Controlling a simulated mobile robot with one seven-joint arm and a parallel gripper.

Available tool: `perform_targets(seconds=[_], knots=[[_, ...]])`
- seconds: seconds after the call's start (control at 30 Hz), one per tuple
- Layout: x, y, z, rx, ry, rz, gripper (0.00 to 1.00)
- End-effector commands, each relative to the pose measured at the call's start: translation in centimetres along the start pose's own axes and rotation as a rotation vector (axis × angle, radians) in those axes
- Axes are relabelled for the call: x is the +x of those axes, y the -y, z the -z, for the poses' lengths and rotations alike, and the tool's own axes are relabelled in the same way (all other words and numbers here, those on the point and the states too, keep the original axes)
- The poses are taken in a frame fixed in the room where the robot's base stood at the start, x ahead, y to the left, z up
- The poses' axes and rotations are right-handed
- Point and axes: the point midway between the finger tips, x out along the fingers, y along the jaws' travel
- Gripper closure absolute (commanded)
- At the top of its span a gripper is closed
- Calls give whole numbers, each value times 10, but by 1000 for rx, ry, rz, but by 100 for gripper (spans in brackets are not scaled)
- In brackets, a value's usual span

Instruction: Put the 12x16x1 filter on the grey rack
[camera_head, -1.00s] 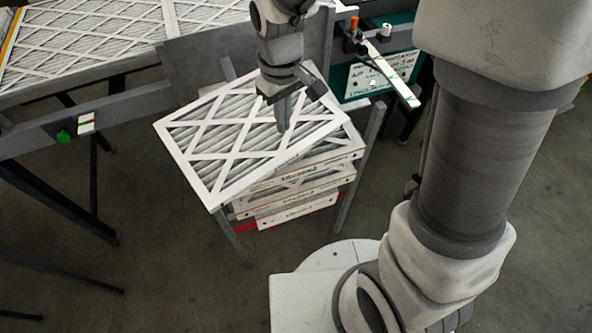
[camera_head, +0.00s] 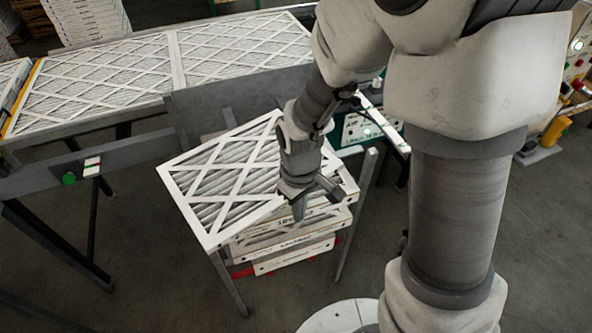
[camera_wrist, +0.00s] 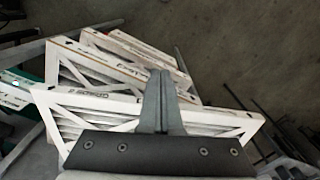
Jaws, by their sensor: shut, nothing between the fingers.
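A white-framed filter (camera_head: 222,178) with a pleated face and diagonal strips lies on top of a stack of filters, turned askew and overhanging the stack to the left. Its size label cannot be read. The stack (camera_head: 290,243) stands on a grey rack with thin legs (camera_head: 229,284). My gripper (camera_head: 299,210) is over the right front edge of the top filter. Its fingers are together and empty, pointing down. In the wrist view my closed fingers (camera_wrist: 162,100) cross in front of the top filter's edge (camera_wrist: 95,103); whether they touch it cannot be told.
A conveyor (camera_head: 60,140) with large filters (camera_head: 95,82) runs behind and to the left. A green-labelled panel (camera_head: 362,130) stands right behind the rack. A stack of white boxes (camera_head: 88,20) is at the back. Floor is clear in front left.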

Motion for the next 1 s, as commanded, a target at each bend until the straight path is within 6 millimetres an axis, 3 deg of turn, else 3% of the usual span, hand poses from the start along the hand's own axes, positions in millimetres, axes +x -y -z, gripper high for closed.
perform_targets(seconds=[0.17, 0.4, 1.0], knots=[[30, 0, -1, 0, 4, 1, 100], [27, 0, 32, -2, 0, -1, 100], [30, 0, 46, 0, -1, 0, 100]])
